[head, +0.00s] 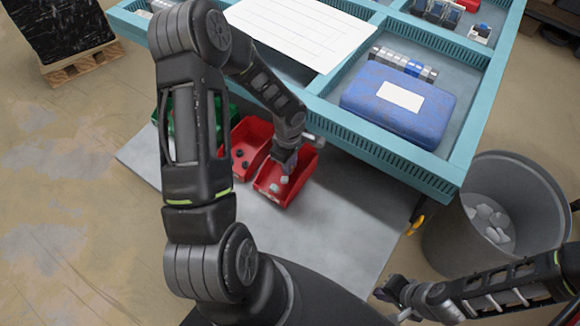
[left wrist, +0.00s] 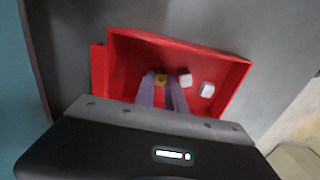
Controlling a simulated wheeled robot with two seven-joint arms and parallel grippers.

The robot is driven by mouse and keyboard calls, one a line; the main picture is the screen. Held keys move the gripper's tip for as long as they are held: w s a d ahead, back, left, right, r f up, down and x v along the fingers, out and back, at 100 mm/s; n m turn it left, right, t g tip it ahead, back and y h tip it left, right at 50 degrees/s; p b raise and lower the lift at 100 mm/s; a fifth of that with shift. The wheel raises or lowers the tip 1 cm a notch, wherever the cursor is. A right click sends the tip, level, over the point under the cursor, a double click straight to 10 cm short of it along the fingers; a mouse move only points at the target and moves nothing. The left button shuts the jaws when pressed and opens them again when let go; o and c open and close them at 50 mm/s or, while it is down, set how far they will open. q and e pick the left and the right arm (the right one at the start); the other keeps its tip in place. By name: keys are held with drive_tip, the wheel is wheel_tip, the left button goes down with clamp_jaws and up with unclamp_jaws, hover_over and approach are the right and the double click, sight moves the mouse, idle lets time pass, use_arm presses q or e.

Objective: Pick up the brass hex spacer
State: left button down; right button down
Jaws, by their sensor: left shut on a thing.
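The brass hex spacer (left wrist: 161,79) shows as a small yellowish piece between the fingertips of my left gripper (left wrist: 162,84) in the left wrist view. The fingers are shut on it, inside the right red bin (left wrist: 225,77). In the head view my left gripper (head: 287,165) reaches down into that red bin (head: 284,202), and the spacer is hidden there. My right gripper (head: 392,302) is at the lower right of the head view, away from the bins, and its jaws are unclear.
Two pale pieces (left wrist: 186,80) lie in the bin beside the fingers. A second red bin (head: 244,138) with dark pieces and a partly hidden green bin stand to the left. The teal-edged table (head: 462,165) holds a blue case (head: 365,101). A grey waste bin (head: 450,240) stands right.

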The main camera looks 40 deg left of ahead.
use_arm(q)
drive_tip(key=shift+r, duration=0.15)
wheel_tip(320, 180, up, 10)
drive_tip(key=b, duration=0.1)
idle(0.7)
